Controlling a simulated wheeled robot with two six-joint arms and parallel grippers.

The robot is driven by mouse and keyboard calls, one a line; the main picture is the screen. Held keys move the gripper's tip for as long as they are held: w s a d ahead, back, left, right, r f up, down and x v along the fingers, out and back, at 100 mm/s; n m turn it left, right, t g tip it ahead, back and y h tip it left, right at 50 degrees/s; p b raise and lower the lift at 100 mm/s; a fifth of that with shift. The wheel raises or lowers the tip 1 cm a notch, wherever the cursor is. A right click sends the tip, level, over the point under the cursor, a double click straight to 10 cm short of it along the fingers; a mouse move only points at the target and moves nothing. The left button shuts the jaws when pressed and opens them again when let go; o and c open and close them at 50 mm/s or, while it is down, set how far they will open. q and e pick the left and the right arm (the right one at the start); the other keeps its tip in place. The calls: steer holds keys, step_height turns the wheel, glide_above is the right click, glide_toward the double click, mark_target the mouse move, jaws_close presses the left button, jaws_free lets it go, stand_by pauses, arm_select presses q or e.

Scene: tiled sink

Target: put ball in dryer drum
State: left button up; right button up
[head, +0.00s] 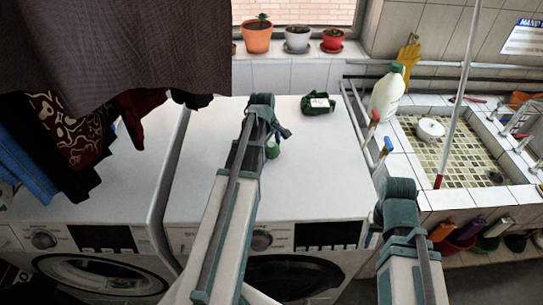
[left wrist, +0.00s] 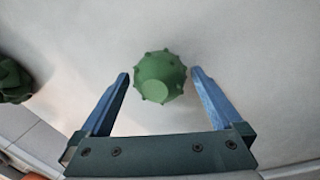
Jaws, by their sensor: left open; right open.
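The green knobbed ball (left wrist: 160,77) lies on the white top of the right-hand machine (head: 206,182). It also shows in the head view (head: 272,148), partly covered by my left gripper. My left gripper (left wrist: 160,74) is open, with one finger on each side of the ball and a gap visible on both sides. My right gripper (head: 374,236) is open in front of the machine, mostly hidden behind its own arm. The right-hand machine's round dark door (head: 292,277) is partly covered by my left arm. I cannot tell which machine is the dryer.
A dark green bundle with a white label (head: 318,103) lies behind the ball. Another machine (head: 100,273) stands at left under hanging clothes (head: 110,50). A white bottle (head: 387,93) and a tiled sink (head: 450,150) are at right. Potted plants (head: 257,37) line the sill.

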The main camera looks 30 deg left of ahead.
arm_select(q)
steer(key=shift+c, duration=0.6)
steer(key=c, duration=1.3)
steer(key=shift+c, duration=0.2)
steer(key=shift+r, duration=0.1)
